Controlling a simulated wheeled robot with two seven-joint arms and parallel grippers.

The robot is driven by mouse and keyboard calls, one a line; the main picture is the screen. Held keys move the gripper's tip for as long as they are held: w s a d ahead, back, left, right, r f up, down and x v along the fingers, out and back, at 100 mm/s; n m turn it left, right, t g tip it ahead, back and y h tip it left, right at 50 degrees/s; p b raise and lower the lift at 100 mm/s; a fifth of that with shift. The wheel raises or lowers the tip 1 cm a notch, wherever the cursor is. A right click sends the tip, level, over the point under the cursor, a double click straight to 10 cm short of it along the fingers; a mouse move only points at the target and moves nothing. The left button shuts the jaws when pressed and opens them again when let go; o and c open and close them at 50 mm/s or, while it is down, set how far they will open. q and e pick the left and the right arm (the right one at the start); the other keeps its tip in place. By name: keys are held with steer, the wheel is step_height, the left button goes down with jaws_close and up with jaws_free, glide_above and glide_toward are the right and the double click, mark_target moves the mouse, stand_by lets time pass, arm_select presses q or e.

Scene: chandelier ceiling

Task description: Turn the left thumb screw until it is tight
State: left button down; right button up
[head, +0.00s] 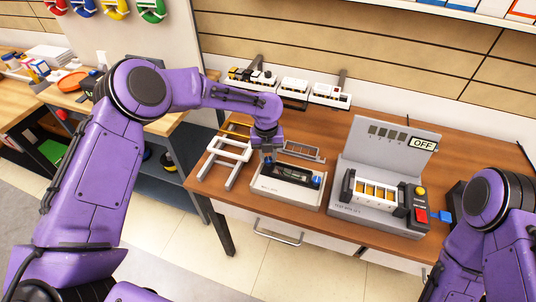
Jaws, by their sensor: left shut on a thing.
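A grey fixture (286,197) sits on the brown table, with a dark part lying in it. A blue thumb screw (316,181) stands at its right end. My left gripper (268,156) points down at the fixture's left end and is shut on the left thumb screw there. The gripper hides that screw, so how far it is turned does not show. My right arm is at the right edge, and its gripper is not visible.
A white rack (227,159) stands left of the fixture. A grey test station (380,155) reading "OFF", with red and yellow buttons, stands to the right. White modules (292,86) line the wall behind. The table's front edge is close to the fixture.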

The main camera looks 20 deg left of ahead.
mark_target(267, 158)
arm_select(q)
steer(key=c, duration=0.9)
jaws_free()
steer(key=shift+o, duration=0.2)
steer(key=shift+r, duration=0.1)
step_height(267, 158, up, 10)
steer(key=b, duration=0.2)
steer(key=shift+a+r, duration=0.2)
steer(key=shift+r, duration=0.05)
